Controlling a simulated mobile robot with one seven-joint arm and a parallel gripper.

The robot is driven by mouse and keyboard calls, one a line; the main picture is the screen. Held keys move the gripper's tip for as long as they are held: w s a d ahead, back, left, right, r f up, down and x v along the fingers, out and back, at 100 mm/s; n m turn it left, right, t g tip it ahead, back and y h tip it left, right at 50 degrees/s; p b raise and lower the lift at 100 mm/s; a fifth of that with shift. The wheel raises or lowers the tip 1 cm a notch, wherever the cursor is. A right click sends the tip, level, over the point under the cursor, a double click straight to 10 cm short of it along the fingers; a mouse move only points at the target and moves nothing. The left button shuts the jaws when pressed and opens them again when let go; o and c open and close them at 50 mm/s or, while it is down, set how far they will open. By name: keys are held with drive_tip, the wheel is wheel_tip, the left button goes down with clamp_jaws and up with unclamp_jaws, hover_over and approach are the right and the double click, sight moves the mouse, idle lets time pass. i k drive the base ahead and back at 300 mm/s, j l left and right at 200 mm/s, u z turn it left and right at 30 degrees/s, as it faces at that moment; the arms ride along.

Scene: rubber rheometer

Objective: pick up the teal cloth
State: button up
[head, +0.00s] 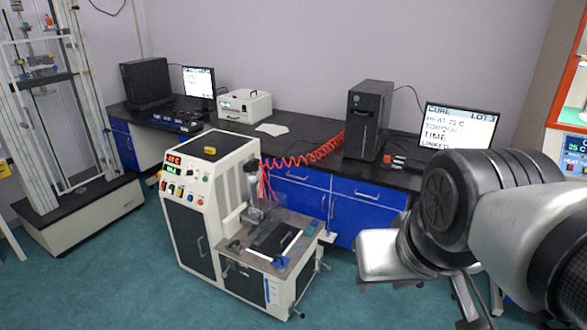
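A small teal patch (309,231), which may be the teal cloth, lies at the right back edge of the rheometer's low worktop. It is too small for me to make out folds or texture. My arm comes in from the right edge and bends in front of the bench. The end of my arm (468,300) is low at the right, well to the right of the worktop and apart from it. My fingers are not clear, so I cannot tell whether they are open or hold anything.
The white rheometer (203,205) stands on the teal floor. On its worktop are a dark plate (272,240) and a blue part (280,262). The bench (320,168) behind carries computers, a monitor (458,126) and a white box (245,105). A red coiled hose (310,158) hangs between.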

sight(310, 231)
drive_tip(key=i+l+z, duration=0.3)
drive_tip(key=i, duration=0.2)
drive_tip(key=i+z, duration=0.35)
drive_tip(key=i+l+u, duration=0.2)
drive_tip(key=i, duration=0.3)
drive_tip(key=i+u, duration=0.15)
drive_tip(key=i, duration=0.35)
drive_tip(key=i+l+u, duration=0.2)
drive_tip(key=i, duration=0.25)
drive_tip(key=i+l+u, duration=0.5)
drive_tip(key=i+l, duration=0.05)
drive_tip(key=i, duration=0.05)
